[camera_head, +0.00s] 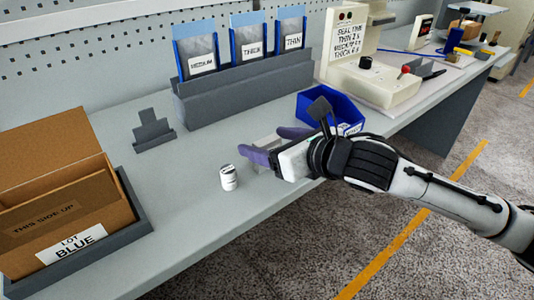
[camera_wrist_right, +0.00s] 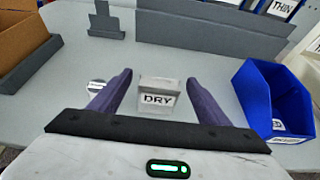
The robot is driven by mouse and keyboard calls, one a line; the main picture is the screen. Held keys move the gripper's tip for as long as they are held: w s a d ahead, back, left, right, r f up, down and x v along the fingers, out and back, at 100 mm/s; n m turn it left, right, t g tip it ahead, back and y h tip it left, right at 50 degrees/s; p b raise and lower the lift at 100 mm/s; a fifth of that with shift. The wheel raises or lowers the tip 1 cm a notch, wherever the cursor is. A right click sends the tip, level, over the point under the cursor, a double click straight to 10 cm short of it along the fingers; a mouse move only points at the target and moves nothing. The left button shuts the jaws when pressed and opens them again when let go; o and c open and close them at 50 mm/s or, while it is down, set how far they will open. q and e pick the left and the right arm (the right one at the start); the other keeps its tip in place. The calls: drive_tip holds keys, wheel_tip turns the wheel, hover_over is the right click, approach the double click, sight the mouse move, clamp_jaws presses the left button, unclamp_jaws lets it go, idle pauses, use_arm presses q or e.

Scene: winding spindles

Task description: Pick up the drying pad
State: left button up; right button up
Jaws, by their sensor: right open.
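A small pale grey block labelled DRY (camera_wrist_right: 158,99), which I take for the drying pad, sits on the grey table in the right wrist view. It lies between the two purple fingers of my right gripper (camera_wrist_right: 159,80), with a gap on each side. In the head view the pale block (camera_head: 267,143) is partly hidden by my right gripper (camera_head: 260,141), which is open and low over the table. I cannot tell its exact height above the table. My left gripper is not in view.
A small white canister (camera_head: 228,178) stands just left of the right gripper. A blue bin (camera_head: 345,112) is behind it to the right. A cardboard box labelled LOT BLUE (camera_head: 115,215) is at left. A grey rack (camera_head: 240,87) with three pouches is behind.

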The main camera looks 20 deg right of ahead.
drive_tip(key=shift+w+a+f, duration=0.1)
drive_tip(key=shift+w+a, duration=0.05)
drive_tip(key=shift+w, duration=0.2)
drive_tip(key=shift+c, duration=0.4)
drive_tip(key=c, duration=1.1)
drive_tip(key=shift+o, duration=0.2)
